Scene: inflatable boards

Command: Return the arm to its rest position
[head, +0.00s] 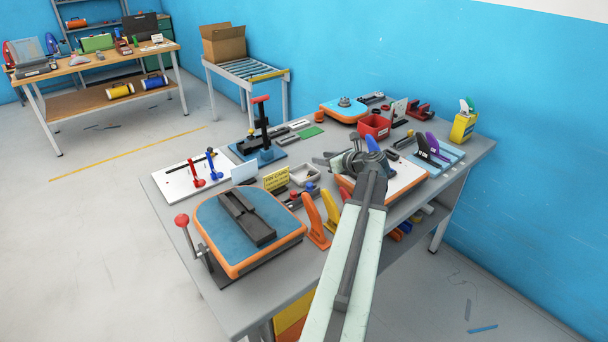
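My arm (350,255) reaches from the bottom edge up over the workbench (290,265). It is stretched out, not folded. My gripper (328,160) is at its far end, dark grey, over or just behind the white-topped board with an orange edge (402,178). The arm's end hides part of that board and part of the gripper. The fingers look small and overlap dark parts behind them, so I cannot tell whether they are open or shut, or whether they touch anything.
Close to the arm are orange and yellow upright pieces (316,222), a blue board with an orange edge (207,232) and a red-knobbed lever (183,221). A red bin (374,128) stands behind the gripper. Open floor (110,240) lies left of the bench.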

